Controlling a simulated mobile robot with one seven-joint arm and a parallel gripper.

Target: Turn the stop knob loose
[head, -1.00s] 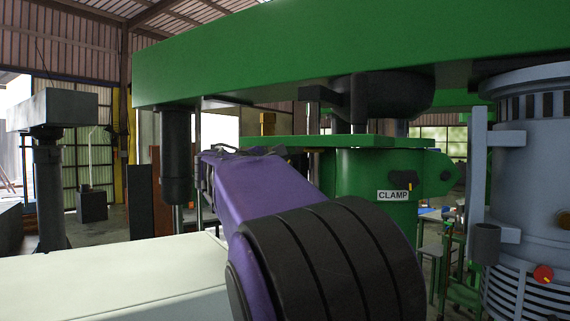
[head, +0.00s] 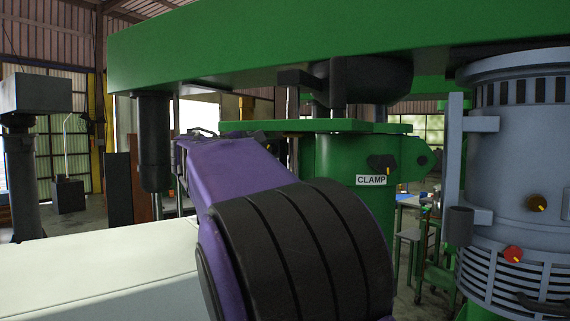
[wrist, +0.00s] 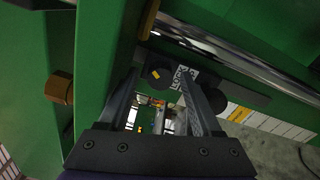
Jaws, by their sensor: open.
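No label reading "stop" shows in either view. A red knob (head: 512,253) with a yellow mark sits low on the grey motor housing at the right of the head view. A dark knob (head: 537,203) with a yellowish mark is just above it. My gripper (wrist: 164,84) is open in the wrist view, its two fingers apart with nothing held. Near the fingertips, a dark round knob (wrist: 158,73) with a yellow mark sits beside a LOCK label (wrist: 184,76). In the head view my purple arm link hides the gripper.
A green beam (head: 300,45) spans overhead. A green column has a CLAMP label (head: 371,180) and a dark knob (head: 379,162). A pale flat surface (head: 100,275) lies front left. Green walls and a brass fitting (wrist: 60,88) are left of my gripper in the wrist view.

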